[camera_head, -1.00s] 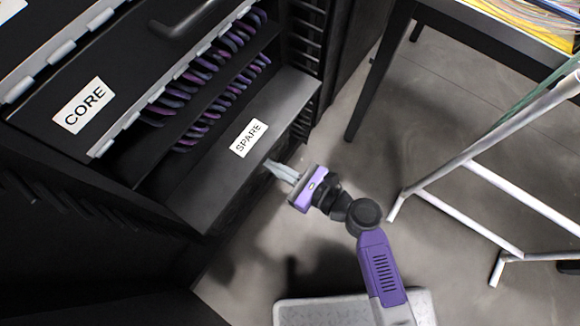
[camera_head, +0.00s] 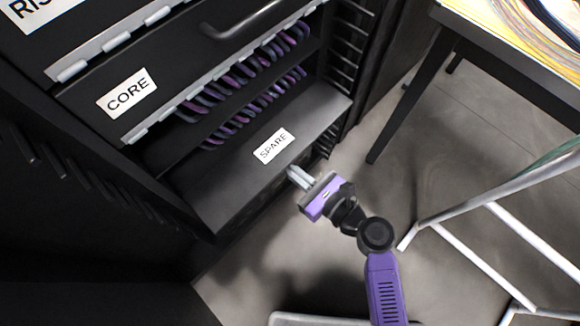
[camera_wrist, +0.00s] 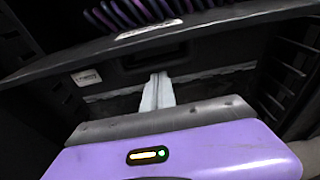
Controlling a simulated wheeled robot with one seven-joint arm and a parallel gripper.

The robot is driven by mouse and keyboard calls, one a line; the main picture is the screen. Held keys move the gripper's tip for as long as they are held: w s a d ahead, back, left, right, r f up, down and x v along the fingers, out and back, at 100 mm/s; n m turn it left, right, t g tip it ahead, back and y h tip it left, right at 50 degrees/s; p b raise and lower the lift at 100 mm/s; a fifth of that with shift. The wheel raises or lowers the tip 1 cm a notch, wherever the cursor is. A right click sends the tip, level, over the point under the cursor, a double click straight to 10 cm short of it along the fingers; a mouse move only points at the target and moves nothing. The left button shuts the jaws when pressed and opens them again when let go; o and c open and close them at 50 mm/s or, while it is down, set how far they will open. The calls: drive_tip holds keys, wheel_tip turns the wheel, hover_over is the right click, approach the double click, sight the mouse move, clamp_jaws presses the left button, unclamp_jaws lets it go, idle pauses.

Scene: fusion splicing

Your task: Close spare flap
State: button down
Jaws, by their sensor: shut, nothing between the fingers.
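The spare flap (camera_head: 225,185) is a dark panel with a white "SPARE" label (camera_head: 273,146). It is folded open and sticks out from the bottom of the rack. In the wrist view the flap's edge (camera_wrist: 200,38) crosses the upper picture. My gripper (camera_head: 294,174), purple with grey fingers, is just in front of and below the flap's outer edge. In the wrist view the fingers (camera_wrist: 157,92) are together and empty, pointing toward the dark space under the flap. I cannot tell whether the fingertips touch anything.
The shelf above holds several purple and grey cable loops (camera_head: 245,95). Slotted rack side rails (camera_head: 345,60) stand at the right. A dark table (camera_head: 500,65) and a white tubular frame (camera_head: 490,240) stand right; open floor lies between.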

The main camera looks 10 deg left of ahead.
drive_tip(key=shift+r+p, duration=0.35)
drive_tip(key=shift+p, duration=0.75)
